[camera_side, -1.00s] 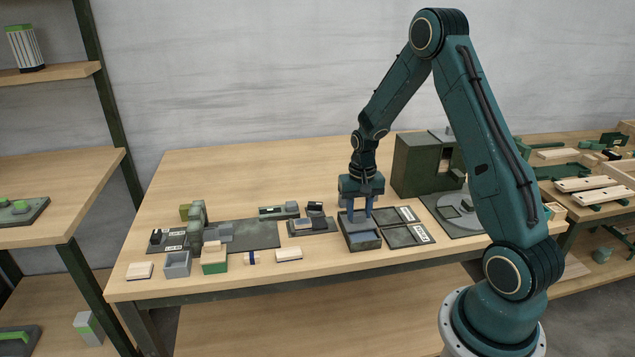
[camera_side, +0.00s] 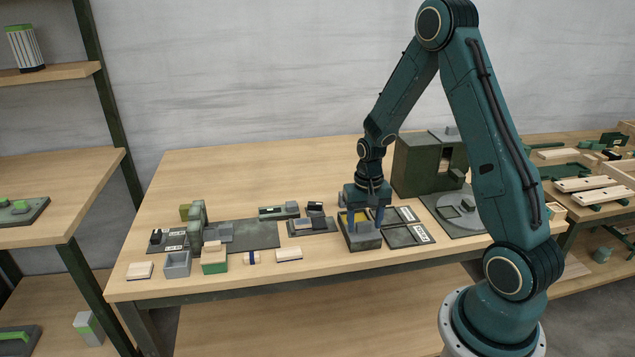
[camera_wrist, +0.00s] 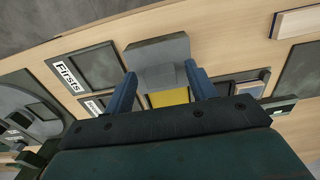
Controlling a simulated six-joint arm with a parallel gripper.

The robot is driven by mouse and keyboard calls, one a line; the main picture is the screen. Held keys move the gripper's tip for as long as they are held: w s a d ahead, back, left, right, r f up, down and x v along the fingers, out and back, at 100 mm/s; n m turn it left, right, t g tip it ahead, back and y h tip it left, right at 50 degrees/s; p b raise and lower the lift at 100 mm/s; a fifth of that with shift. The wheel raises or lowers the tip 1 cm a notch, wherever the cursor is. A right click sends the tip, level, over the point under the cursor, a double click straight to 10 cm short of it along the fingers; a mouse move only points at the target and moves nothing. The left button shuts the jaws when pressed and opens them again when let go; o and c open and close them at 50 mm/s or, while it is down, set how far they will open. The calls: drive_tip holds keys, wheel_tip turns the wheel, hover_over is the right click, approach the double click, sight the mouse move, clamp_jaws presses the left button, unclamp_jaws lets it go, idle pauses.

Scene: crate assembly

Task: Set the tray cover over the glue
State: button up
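A dark shallow tray (camera_side: 362,247) sits on the table below my gripper (camera_side: 366,226). A flat grey cover (camera_side: 364,239) lies at the tray's front half, the side nearer the table's front edge. The cover (camera_wrist: 155,50) also shows in the wrist view, with a small raised grey block on it. A yellow patch (camera_wrist: 168,98), seemingly the glue, is uncovered behind the cover, between my fingers. My gripper (camera_wrist: 161,72) is open, its two blue fingers spread wide on either side of the raised block. Whether a finger touches the cover is unclear.
Label-marked dark plates (camera_side: 408,235) lie right of the tray. A dark green machine (camera_side: 420,165) stands behind them. Left of the tray are a small fixture (camera_side: 312,225), a wooden block (camera_side: 288,254) and a green-and-wood block (camera_side: 214,261). The table's back middle is clear.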

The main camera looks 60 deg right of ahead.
sight(364, 224)
drive_tip(key=shift+r, duration=0.15)
wheel_tip(364, 224, up, 14)
drive_tip(key=shift+f, duration=0.2)
idle(0.6)
drive_tip(key=s+a+r+n+t, duration=0.2)
drive_tip(key=s+a+r+n, duration=0.25)
drive_tip(key=a+r, duration=0.5)
drive_tip(key=s+a+r+n+t, duration=0.3)
drive_tip(key=s+a+n, duration=0.1)
drive_tip(key=s+a, duration=0.5)
drive_tip(key=shift+s+t, duration=0.3)
drive_tip(key=shift+s, duration=0.65)
drive_tip(key=shift+n, duration=0.25)
idle(0.6)
